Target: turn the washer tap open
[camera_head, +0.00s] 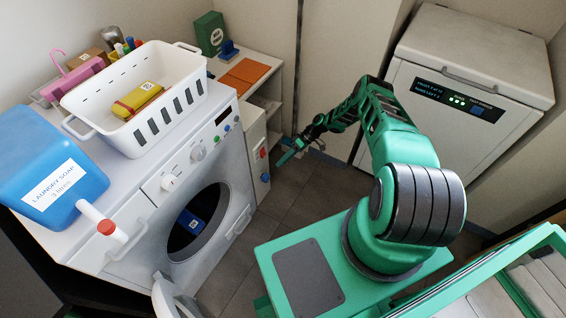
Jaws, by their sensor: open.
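A pale narrow panel (254,158) stands just right of the washing machine (150,215). It carries a small red fitting (263,153) and, below it, a small blue fitting (265,177), which look like taps. They are too small for me to tell how their handles are turned. My gripper (285,158) is open, at the end of my green arm. In the picture it is a little to the right of the two fittings and appears apart from them. I cannot tell its exact distance in depth.
A white basket (188,105) with a yellow pack and a blue laundry soap bottle (48,170) stand on the washer. The washer's round door (172,296) hangs open. Shelves (262,88) stand behind the panel, a white chest (470,110) at right. Floor (290,205) between is clear.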

